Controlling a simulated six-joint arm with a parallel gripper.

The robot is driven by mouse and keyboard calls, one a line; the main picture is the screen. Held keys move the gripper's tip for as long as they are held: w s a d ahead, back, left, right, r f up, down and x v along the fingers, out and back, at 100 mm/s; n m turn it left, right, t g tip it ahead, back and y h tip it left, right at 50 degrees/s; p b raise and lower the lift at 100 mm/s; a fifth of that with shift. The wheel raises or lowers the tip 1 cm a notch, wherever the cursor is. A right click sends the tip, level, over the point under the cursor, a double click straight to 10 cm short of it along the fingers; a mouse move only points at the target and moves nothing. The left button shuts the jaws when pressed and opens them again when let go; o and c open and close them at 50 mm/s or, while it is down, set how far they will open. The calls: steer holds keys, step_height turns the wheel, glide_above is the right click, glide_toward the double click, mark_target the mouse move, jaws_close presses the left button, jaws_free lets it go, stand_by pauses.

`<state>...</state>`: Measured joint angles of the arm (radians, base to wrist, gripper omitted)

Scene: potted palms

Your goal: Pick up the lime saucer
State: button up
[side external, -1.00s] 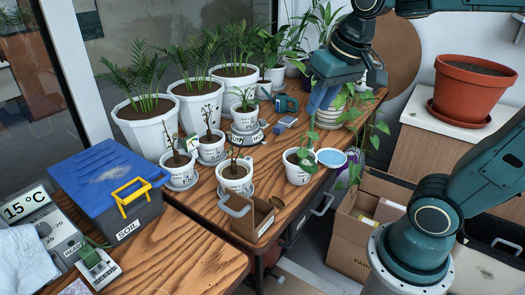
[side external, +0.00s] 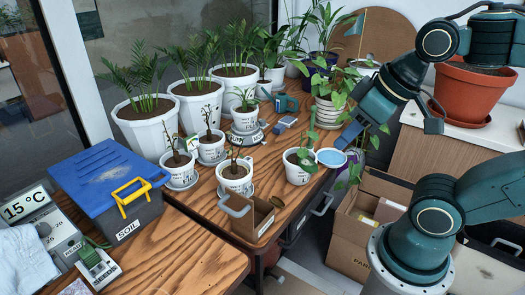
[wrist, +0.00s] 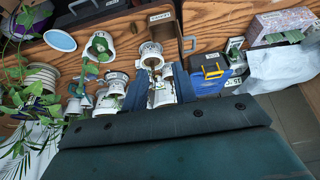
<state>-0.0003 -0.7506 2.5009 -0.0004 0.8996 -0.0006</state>
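A pale blue saucer (side external: 330,157) with a light rim lies near the table's right edge. A white pot (side external: 298,172) with a small leafy plant stands just left of it. Its label starts with an L, but the rest is too small to read. No saucer is visibly lime green, and I cannot tell for sure that the blue one is the lime saucer. In the wrist view the saucer (wrist: 60,40) shows at upper left, outside my fingers. My gripper (side external: 392,128) is open and empty, up and to the right of the saucer, apart from it.
Several small potted seedlings (side external: 236,178) and large palms crowd the table left and behind. A cardboard caddy (side external: 252,217) stands at the front edge, and a blue-lidded soil bin (side external: 110,185) at left. Open cardboard boxes (side external: 365,225) stand below the right edge.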

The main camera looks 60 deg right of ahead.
steer(key=w+d+f+n+h, duration=0.1)
steer(key=w+d+f+n, duration=0.25)
steer(key=w+d, duration=0.35)
steer(key=w+d+f+n+h, duration=0.15)
steer(key=w+d+f, duration=0.3)
steer(key=d, duration=0.45)
steer(key=s+d+f+n+g, duration=0.1)
steer(key=s+d+f+n, duration=0.15)
steer(key=d+f, duration=0.65)
steer(key=s+d+f+n, duration=0.2)
steer(key=d+f+n, duration=0.1)
steer(key=d+f, duration=0.65)
steer(key=w+d+f, duration=0.3)
steer(key=d+f, duration=0.1)
steer(key=f, duration=0.2)
steer(key=shift+h, duration=0.45)
steer(key=shift+f, duration=0.1)
